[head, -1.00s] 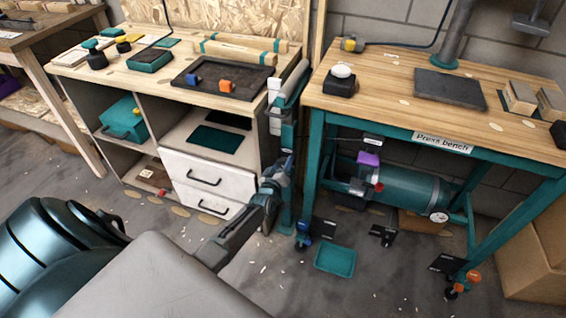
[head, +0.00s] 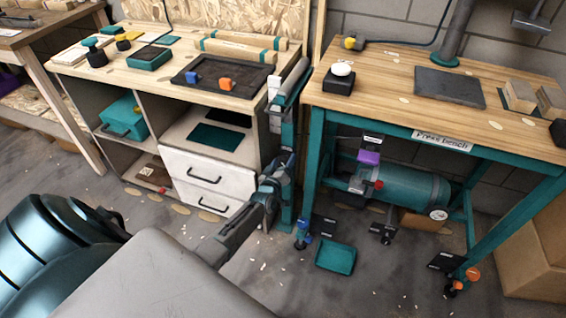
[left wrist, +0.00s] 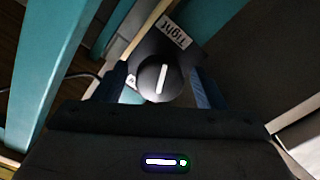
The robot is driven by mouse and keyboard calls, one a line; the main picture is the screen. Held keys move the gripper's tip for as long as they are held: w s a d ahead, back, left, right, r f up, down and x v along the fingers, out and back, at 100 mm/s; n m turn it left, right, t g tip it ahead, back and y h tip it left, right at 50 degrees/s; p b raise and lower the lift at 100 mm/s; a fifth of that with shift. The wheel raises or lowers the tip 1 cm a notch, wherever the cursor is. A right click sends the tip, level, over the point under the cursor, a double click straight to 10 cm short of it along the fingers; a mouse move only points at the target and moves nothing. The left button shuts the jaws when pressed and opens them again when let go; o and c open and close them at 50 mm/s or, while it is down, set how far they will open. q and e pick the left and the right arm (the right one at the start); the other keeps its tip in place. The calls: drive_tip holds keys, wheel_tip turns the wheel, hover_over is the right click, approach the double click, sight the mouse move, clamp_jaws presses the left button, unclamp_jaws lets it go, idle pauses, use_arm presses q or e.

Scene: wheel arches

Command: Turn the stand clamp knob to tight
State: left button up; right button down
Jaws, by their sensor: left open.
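The clamp knob (left wrist: 161,79) is a dark round knob with a white pointer line, seen in the left wrist view. The line stands nearly upright in that picture, leaning slightly right at its top. A white label reading "tight" (left wrist: 174,32), upside down, is above and right of the knob. A second label is mostly hidden at the knob's lower left. My left gripper (left wrist: 160,88) is open, with one finger on each side of the knob; I cannot tell whether they touch it. In the head view my left gripper (head: 286,168) is at the teal post, and the knob cannot be made out.
A drawer workbench (head: 205,172) stands left of the gripper and the press bench (head: 400,85) right of it. A teal tank (head: 405,187) sits under the press bench. A teal tray (head: 336,256) lies on the floor. The floor in front is mostly clear.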

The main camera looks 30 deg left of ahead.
use_arm(q)
drive_tip(key=p+v, duration=0.1)
drive_tip(key=v, duration=0.5)
drive_tip(key=shift+d+p, duration=0.1)
drive_tip(key=shift+p, duration=0.3)
approach(282, 163)
drive_tip(key=shift+d+f+p, duration=0.1)
drive_tip(key=shift+d+p, duration=0.05)
drive_tip(key=shift+p, duration=0.15)
use_arm(e)
drive_tip(key=shift+s+d+f+g+h, duration=0.1)
drive_tip(key=shift+d+f+g+h, duration=0.15)
drive_tip(key=shift+d+g, duration=0.2)
drive_tip(key=shift+s+d+f+g+h, duration=0.15)
drive_tip(key=shift+d+f+g, duration=0.1)
drive_tip(key=shift+d+g, duration=0.2)
